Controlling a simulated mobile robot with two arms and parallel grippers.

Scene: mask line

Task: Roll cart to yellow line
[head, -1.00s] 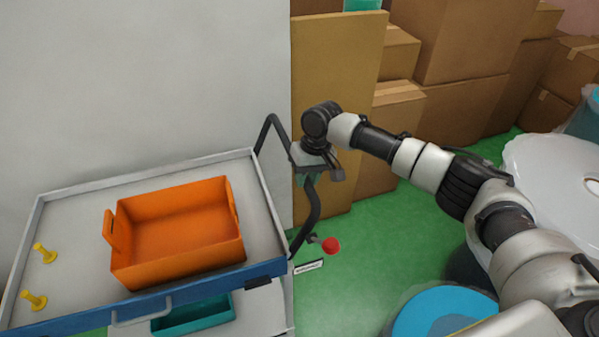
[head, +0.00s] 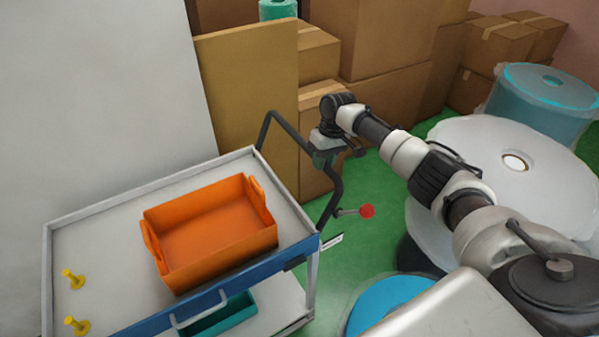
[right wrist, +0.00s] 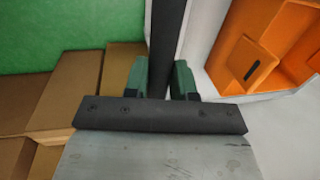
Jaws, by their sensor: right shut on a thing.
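The cart (head: 70,210) stands at the left in the head view, a grey-topped trolley with a blue front edge and a dark bent push handle (head: 286,128) on its right end. An orange bin (head: 212,236) stands on its top. My right gripper (head: 328,158) is shut on the handle; in the right wrist view its green fingers (right wrist: 160,80) sit on both sides of the dark handle bar (right wrist: 167,35). The orange bin also shows in the right wrist view (right wrist: 245,62). No yellow line shows. My left gripper is not in view.
Cardboard boxes (head: 385,105) and a tan board (head: 252,98) stand behind the handle. A white wall (head: 95,80) is close behind the cart. Wrapped round rolls (head: 470,150) stand at the right. Green floor (head: 380,235) shows between the cart and the rolls.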

